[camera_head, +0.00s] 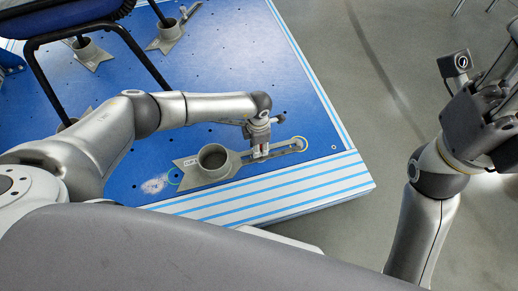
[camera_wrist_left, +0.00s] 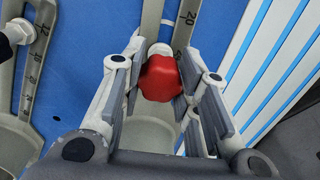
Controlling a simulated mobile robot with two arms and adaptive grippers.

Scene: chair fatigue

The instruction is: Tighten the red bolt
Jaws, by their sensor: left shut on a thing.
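The red bolt (camera_wrist_left: 160,78) is a lobed red knob in the middle of the left wrist view, over the slotted arm of a grey metal bracket (camera_head: 207,172). In the head view it is mostly hidden by my left gripper (camera_head: 260,156), which points down at the bracket's arm, right of its round cup. In the left wrist view the two fingers of my left gripper (camera_wrist_left: 161,62) stand on either side of the knob and are shut on it. My right gripper (camera_head: 490,100) is raised at the right edge, away from the bracket; its fingers are not clear.
The bracket lies on a blue platform (camera_head: 318,118) with holes and a white-and-blue striped edge (camera_head: 330,180). Other grey brackets (camera_head: 168,36) and a black chair-like frame (camera_head: 90,32) stand at upper left. Grey floor (camera_head: 400,60) is open to the right.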

